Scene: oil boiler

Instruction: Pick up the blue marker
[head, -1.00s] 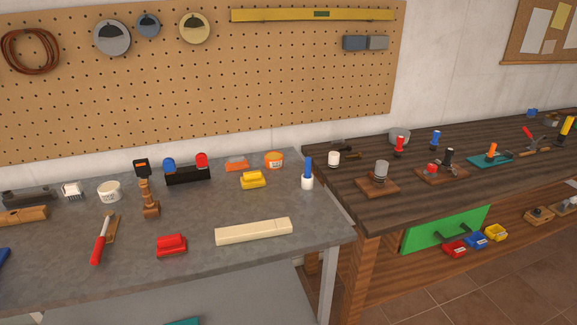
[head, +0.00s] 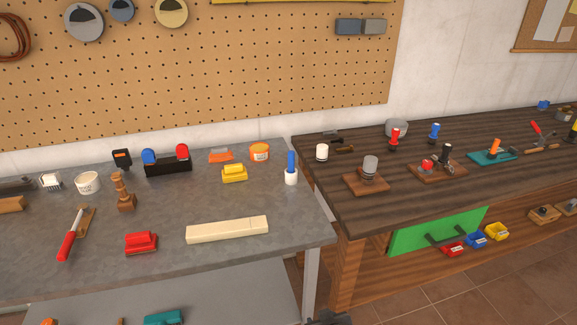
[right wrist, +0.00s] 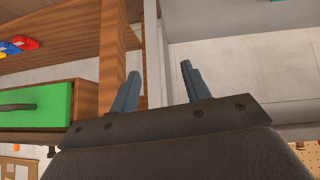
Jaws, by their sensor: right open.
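A blue marker (head: 291,162) stands upright in the head view, its lower end in or on a small white holder (head: 291,177). It is near the right end of the grey workbench (head: 250,275). In the right wrist view my right gripper (right wrist: 158,68) is open, its two fingers apart with nothing between them. It is away from the marker, which does not show in that view. A dark shape at the bottom edge of the head view may be part of my right arm. My left gripper is not in view.
A cream block (head: 227,230), a yellow block (head: 234,174) and an orange tub (head: 259,152) are on the grey bench. A dark wooden bench (head: 350,208) adjoins on the right, with a green drawer front (head: 410,238). The grey top in front of the marker is clear.

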